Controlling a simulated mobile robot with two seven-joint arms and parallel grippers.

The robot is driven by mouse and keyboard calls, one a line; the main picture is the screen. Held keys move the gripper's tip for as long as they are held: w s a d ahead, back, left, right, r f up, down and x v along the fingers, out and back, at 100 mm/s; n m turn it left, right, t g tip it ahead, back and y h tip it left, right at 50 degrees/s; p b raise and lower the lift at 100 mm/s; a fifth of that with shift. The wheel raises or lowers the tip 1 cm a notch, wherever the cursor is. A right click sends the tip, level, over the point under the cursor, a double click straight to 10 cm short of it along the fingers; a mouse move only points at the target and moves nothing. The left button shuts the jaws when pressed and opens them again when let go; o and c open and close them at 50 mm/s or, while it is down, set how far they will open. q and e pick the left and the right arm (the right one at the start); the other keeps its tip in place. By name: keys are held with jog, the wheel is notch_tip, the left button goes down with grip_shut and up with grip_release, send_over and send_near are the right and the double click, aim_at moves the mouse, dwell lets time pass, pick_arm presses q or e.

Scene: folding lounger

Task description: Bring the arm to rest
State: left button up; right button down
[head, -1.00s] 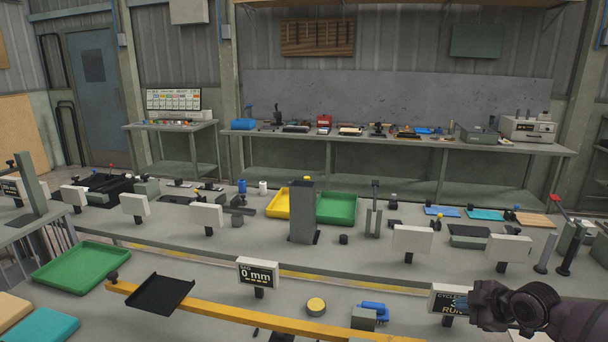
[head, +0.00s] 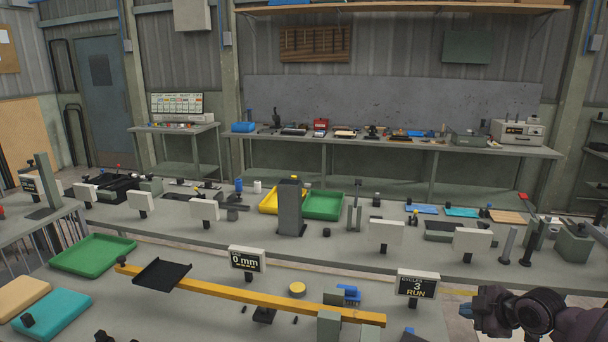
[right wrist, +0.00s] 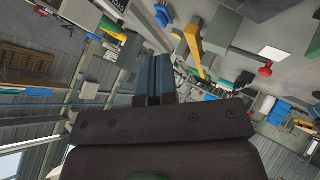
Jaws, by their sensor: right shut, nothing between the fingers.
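My right gripper (head: 466,310) is at the lower right of the head view, on a dark arm that comes in from the right edge. It is low beside the front bench, to the right of the "CYCLES 3 RUN" sign (head: 417,284). It also shows in the right wrist view (right wrist: 155,65), where its two fingers lie together with nothing between them. My left gripper is not in view.
The front bench bears a yellow beam (head: 250,295) with a black tray (head: 162,274), a "0 mm" sign (head: 247,260) and a green tray (head: 92,254). A middle bench holds a grey column (head: 290,208). Floor shows between the benches at the right.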

jog(key=s+a+f+m+g, duration=0.1)
jog(key=s+a+f+m, duration=0.1)
jog(key=s+a+f, duration=0.45)
jog(key=s+a+f+m+g, duration=0.25)
jog(key=s+a, duration=0.45)
jog(key=s, duration=0.5)
jog(key=s+d+r+m+g+h, duration=0.1)
jog(key=s+d+r+m+h, duration=0.3)
jog(key=s, duration=0.6)
jog(key=s+m+g+h, duration=0.1)
jog(key=s+m, duration=0.5)
jog(key=s, duration=0.3)
pick_arm(q)
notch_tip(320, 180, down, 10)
jog(key=b, duration=1)
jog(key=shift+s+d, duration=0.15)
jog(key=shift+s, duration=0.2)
pick_arm(e)
jog(key=w+f+t, duration=0.3)
jog(key=f+t, duration=0.1)
jog(key=f, duration=0.7)
jog(key=w+f+t, duration=0.3)
jog(key=f+t, duration=0.1)
jog(key=f, duration=0.7)
jog(key=shift+w+a+n, duration=0.15)
jog(key=shift+w+n, duration=0.2)
